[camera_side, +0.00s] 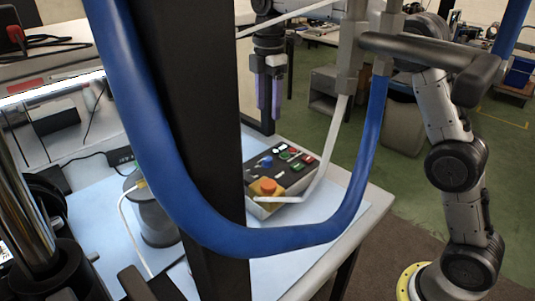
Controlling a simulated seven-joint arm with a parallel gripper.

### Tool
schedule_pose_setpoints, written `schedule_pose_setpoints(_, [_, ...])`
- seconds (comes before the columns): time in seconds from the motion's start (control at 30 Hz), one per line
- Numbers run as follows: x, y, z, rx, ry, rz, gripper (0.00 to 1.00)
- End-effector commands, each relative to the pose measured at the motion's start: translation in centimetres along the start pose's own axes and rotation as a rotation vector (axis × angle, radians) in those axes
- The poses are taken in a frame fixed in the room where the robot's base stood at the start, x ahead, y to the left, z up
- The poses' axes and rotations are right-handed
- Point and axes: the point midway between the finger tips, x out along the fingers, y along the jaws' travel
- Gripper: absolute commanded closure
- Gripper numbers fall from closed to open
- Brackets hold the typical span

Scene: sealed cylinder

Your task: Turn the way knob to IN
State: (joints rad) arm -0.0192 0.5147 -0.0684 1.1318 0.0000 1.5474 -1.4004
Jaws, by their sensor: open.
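A dark control box (292,164) sits on the table and carries several small knobs and buttons and a large orange-red button (268,187) on a yellow base. A blue knob (265,161) shows on the left part of the box's face. I cannot read any labels, so I cannot tell for sure which control is the way knob or where it points. My gripper (269,116) hangs above and behind the box with its two purple fingers apart, pointing down. It is open, empty and not touching the box.
A dark upright post (190,130) and a thick blue hose (150,115) stand in front and hide part of the table. A thin white tube (325,165) runs past the box's right side. The light-blue table surface (345,204) is bare near the right edge.

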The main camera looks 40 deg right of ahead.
Motion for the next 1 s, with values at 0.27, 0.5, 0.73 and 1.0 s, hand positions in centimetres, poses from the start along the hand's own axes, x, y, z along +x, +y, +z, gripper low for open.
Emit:
schedule_pose_setpoints(0.27, [3.0, 0.0, -0.1, 0.000, -0.003, -0.020, 0.36])
schedule_pose_setpoints(0.5, [7.7, -0.1, 0.0, 0.001, -0.004, -0.021, 0.36])
schedule_pose_setpoints(0.73, [11.8, -0.2, 0.0, 0.001, -0.003, -0.020, 0.36])
schedule_pose_setpoints(1.0, [14.4, -0.1, 0.0, 0.001, -0.003, -0.017, 0.36])
